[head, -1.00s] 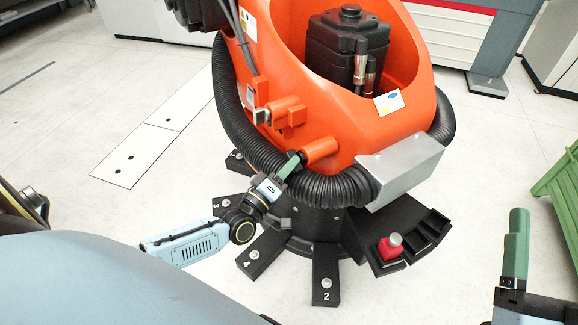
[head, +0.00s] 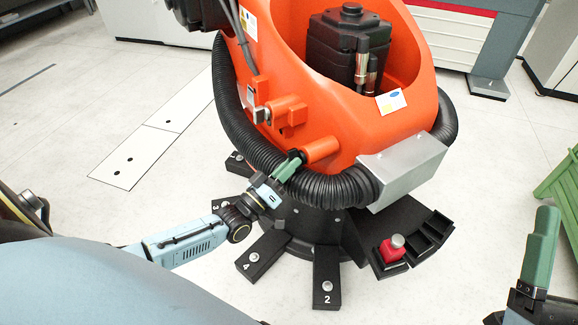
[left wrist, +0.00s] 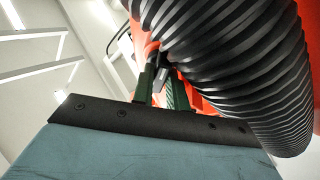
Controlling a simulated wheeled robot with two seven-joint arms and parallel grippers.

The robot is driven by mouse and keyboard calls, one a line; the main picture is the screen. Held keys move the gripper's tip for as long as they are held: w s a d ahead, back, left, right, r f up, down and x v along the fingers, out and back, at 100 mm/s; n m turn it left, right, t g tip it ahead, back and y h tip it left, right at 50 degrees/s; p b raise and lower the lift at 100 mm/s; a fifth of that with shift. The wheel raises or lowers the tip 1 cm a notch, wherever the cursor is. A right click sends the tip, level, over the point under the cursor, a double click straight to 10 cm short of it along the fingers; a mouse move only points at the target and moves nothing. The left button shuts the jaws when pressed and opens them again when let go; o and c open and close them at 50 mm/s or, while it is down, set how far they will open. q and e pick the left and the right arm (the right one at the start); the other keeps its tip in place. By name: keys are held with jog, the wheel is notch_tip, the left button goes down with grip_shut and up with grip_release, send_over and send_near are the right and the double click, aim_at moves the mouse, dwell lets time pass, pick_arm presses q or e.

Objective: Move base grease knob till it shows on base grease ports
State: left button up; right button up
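The orange machine has two stubby orange ports on its lower front. The left port (head: 289,113) has a silver metal end; the right port (head: 322,150) points toward my left gripper (head: 292,167). I cannot tell for sure which part is the grease knob. A small dark piece shows at the right port's end, by the green fingertips. In the left wrist view the left gripper's green fingers (left wrist: 162,88) stand apart, with a dark piece near their tips; whether they grip it is unclear. My right gripper (head: 540,246) is raised at the right edge, away from the machine.
A thick black corrugated hose (head: 335,188) wraps the machine just below the right port, close to the left gripper. Black numbered feet (head: 327,275) spread over the floor. A black tray (head: 428,232) holds a red block with a grey top (head: 393,248). A green slatted object (head: 562,188) stands at right.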

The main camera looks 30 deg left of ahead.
pick_arm(q)
jog(key=shift+o, duration=0.7)
jog(key=p+v, duration=0.3)
jog(key=v, duration=1)
jog(key=shift+s, duration=0.25)
pick_arm(e)
notch_tip(320, 180, down, 6)
jog(key=w+g+h, duration=0.1)
jog(key=w+g, duration=0.2)
jog(key=g, duration=0.2)
jog(key=shift+h, duration=0.3)
jog(key=shift+s+r, duration=0.1)
jog(key=shift+r, duration=0.05)
